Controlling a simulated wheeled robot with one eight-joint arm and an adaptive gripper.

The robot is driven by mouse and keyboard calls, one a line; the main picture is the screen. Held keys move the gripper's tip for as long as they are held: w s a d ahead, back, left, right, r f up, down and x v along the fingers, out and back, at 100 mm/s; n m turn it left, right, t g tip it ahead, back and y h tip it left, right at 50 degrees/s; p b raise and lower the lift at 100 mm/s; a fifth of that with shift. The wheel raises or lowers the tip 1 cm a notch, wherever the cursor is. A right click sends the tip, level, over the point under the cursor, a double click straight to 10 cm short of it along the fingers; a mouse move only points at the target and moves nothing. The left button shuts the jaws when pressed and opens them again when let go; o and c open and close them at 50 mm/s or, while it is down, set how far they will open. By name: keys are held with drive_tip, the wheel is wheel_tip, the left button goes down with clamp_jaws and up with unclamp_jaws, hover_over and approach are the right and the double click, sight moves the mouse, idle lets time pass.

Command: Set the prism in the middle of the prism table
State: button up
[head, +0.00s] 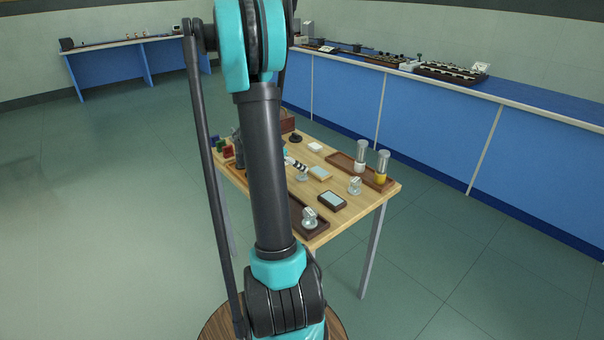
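I cannot make out the prism for certain in the head view. The prism table is not clearly seen either; my arm covers the middle of the wooden bench (378,200). A black-and-white tube (295,164), perhaps part of a spectrometer, shows just right of my arm. My gripper is mostly or wholly hidden behind my arm. Dark grey parts show left of the arm, but its fingers cannot be made out.
Another brown tray (306,228) lies at the near edge, with a silver fitting (309,216). Red, green and blue blocks sit at the left. Blue counters (430,140) line the walls; floor between is clear.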

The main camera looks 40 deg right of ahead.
drive_tip(key=shift+a+f+x, duration=0.1)
drive_tip(key=shift+f+x, duration=0.05)
drive_tip(key=shift+x, duration=1.2)
drive_tip(key=shift+a+f+x, duration=0.1)
drive_tip(key=shift+a+x, duration=0.05)
drive_tip(key=shift+x, duration=1.2)
drive_tip(key=shift+c, duration=0.6)
drive_tip(key=c, duration=1.3)
drive_tip(key=shift+c, duration=0.2)
drive_tip(key=shift+r, duration=0.15)
